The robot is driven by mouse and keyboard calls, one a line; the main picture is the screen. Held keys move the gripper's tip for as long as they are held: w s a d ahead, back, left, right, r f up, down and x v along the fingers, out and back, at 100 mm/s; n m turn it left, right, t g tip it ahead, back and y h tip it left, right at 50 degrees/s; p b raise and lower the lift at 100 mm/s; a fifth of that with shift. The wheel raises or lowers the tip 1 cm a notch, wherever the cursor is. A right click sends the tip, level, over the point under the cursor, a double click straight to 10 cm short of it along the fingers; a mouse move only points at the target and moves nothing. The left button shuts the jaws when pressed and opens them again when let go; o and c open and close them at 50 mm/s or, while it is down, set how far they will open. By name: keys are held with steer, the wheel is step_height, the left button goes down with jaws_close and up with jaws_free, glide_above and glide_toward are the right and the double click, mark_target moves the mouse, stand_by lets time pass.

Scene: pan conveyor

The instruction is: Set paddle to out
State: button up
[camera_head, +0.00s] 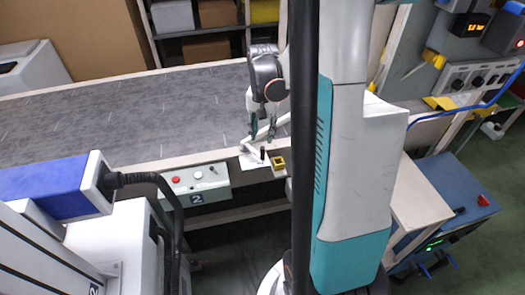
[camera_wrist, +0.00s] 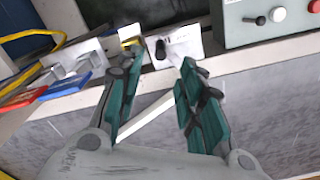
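A small black lever knob (camera_head: 262,153) stands on a white plate (camera_head: 249,161) on the conveyor's front rail. In the wrist view the black knob (camera_wrist: 160,49) shows on the white plate (camera_wrist: 185,43), between and beyond my fingertips. The plate's marks are too small to read. A white bar (camera_wrist: 146,117), apparently the paddle, slants over the belt under my fingers; part of it (camera_head: 283,120) shows in the head view. My gripper (camera_head: 262,137) is open and empty above the rail, close to the knob; whether it touches is unclear. Its teal fingers (camera_wrist: 164,57) are spread in the wrist view.
A control box (camera_head: 198,183) marked 2, with red and white buttons, hangs left of the plate. A yellow square piece (camera_head: 278,162) sits just right of the knob. The grey belt (camera_head: 120,110) is empty where visible. Blue and red trays (camera_wrist: 65,86) lie left in the wrist view.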

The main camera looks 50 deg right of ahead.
mark_target(262, 158)
step_height(262, 158, down, 8)
steer(key=b, duration=0.2)
steer(key=shift+f+b, duration=0.25)
steer(key=shift+b, duration=0.15)
jaws_close()
